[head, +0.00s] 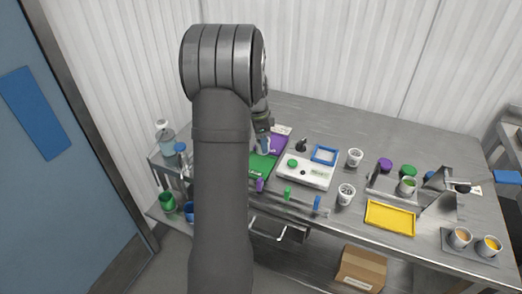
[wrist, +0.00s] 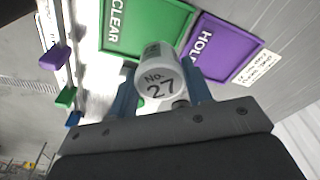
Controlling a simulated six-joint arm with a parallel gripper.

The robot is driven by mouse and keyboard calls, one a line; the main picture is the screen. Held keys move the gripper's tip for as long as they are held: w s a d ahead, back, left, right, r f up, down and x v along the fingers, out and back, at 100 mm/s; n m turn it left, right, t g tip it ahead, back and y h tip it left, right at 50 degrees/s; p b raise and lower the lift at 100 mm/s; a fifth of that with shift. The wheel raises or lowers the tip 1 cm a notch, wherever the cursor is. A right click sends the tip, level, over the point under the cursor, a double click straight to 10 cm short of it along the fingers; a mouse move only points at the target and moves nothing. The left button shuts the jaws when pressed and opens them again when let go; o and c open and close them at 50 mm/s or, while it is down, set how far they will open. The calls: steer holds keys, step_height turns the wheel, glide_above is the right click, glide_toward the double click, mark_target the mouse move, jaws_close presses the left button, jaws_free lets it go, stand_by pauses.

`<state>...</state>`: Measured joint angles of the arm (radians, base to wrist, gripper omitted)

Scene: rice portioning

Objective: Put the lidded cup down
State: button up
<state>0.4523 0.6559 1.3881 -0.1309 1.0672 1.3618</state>
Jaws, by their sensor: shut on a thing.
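My gripper (wrist: 160,97) has blue fingers shut on the sides of a pale cup (wrist: 158,75) marked "No. 27" in the wrist view. The cup appears over the edge of the green pad (wrist: 148,49), which reads "CLEAR". A purple pad (wrist: 205,62) reading "HOL…" lies to its right, partly hidden by a finger. Whether the cup touches a surface I cannot tell. In the head view my gripper (head: 264,140) is over the green pad (head: 260,168) and purple pad (head: 278,144), and my arm hides part of this area.
A white device (head: 314,177) with a green lid (head: 292,163) stands right of the pads. A blue tray (head: 325,154), white cups (head: 346,193) and a yellow tray (head: 390,218) are further right. Coloured tabs (head: 287,193) line the front edge. The back of the table is clear.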

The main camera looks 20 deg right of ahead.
steer(key=shift+w+a+f, duration=0.15)
steer(key=shift+w+f, duration=0.15)
steer(key=shift+f, duration=1.95)
steer(key=o, duration=1.1)
steer(key=shift+f, duration=0.1)
steer(key=r, duration=0.4)
steer(key=a+r, duration=0.1)
steer(key=r, duration=0.7)
steer(key=shift+a+r, duration=0.1)
steer(key=shift+a, duration=0.1)
